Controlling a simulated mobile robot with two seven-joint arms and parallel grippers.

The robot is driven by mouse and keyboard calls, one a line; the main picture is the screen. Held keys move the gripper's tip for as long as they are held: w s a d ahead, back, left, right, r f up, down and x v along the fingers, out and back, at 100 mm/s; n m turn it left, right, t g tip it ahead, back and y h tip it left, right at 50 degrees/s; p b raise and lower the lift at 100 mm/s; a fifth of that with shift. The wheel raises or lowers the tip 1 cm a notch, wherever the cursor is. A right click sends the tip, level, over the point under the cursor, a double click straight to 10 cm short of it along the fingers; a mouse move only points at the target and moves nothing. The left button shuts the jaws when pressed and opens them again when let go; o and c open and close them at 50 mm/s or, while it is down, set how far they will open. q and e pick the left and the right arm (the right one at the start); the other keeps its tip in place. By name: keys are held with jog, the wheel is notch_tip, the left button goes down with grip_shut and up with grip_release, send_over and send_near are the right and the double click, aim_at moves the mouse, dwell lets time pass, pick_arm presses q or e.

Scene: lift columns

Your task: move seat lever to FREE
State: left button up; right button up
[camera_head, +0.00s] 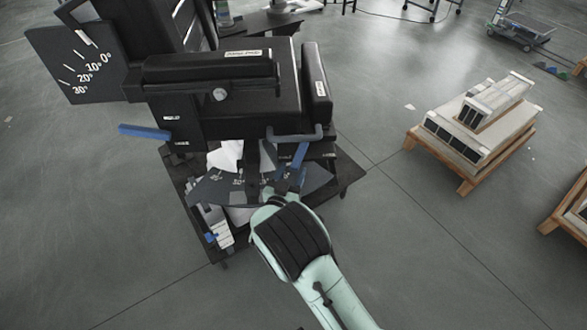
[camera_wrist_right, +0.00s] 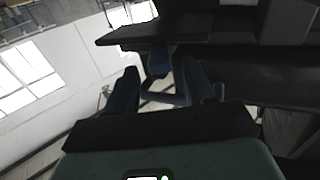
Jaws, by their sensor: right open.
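The black seat rig (camera_head: 245,105) stands on a dark base plate in the head view. A blue lever (camera_head: 143,131) sticks out from its left side, near small white labels too small to read. A second blue bar (camera_head: 299,155) shows under the right side of the seat, just above my right gripper (camera_head: 287,180). In the right wrist view my right gripper (camera_wrist_right: 165,92) is open, with its two dark fingers apart. A blue piece (camera_wrist_right: 157,62) shows beyond and between the fingertips; contact cannot be told. My left gripper is not in view.
A tilted panel (camera_head: 78,62) with angle marks is at the upper left. A grey U-shaped bar (camera_head: 296,136) runs under the seat front, close to my right gripper. Pallets with boxes (camera_head: 475,130) stand to the right. The floor between is clear.

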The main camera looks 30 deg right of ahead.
aim_at(301, 153)
jog(key=shift+x, duration=1.05)
grip_shut()
